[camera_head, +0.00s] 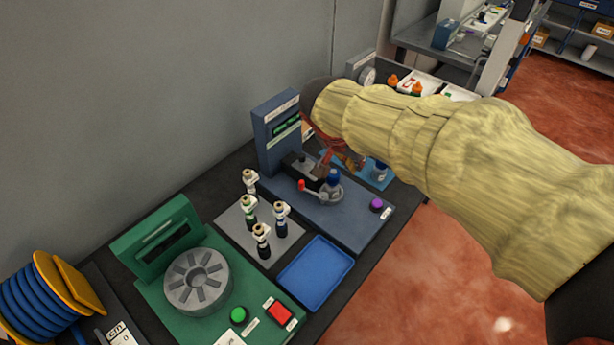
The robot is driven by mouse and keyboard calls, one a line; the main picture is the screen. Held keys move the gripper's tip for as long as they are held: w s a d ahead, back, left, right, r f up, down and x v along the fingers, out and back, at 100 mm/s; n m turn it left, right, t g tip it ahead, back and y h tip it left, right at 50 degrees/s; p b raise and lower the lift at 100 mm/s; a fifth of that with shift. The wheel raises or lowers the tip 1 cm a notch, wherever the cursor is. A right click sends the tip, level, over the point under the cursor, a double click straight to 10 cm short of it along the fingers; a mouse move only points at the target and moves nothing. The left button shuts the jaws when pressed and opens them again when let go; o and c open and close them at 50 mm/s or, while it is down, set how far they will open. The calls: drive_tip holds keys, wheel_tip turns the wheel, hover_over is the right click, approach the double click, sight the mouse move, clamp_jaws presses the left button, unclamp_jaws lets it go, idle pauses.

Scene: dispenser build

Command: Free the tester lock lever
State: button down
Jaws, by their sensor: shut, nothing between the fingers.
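The blue tester (345,222) stands on the dark bench against the wall, with an upright display panel (277,130) at its back. On its base is a dark fixture block (297,166) beside a grey round seat holding a blue-topped part (333,178). A small lever with a red tip (301,185) stands at the front left of this seat; I take it for the lock lever. My gripper (343,165) is shut and empty, above and behind the seat. My sleeved arm reaches in from the right. Whether the fingers touch anything is unclear.
A grey plate with several pump bottles (262,240) stands left of the tester. An empty blue tray (316,273) lies in front. A green station with a grey slotted rotor (198,281) is at lower left. A purple button (377,205) sits at the tester's right corner.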

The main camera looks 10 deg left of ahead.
drive_tip(key=m+t+h+b, duration=0.1)
drive_tip(key=m+t, duration=0.1)
approach(311, 176)
drive_tip(key=v, duration=0.3)
drive_tip(key=shift+w+r, duration=0.1)
drive_tip(key=shift+r, duration=0.15)
drive_tip(key=b+x, duration=0.2)
drive_tip(key=x, duration=0.8)
drive_tip(key=shift+f, duration=0.1)
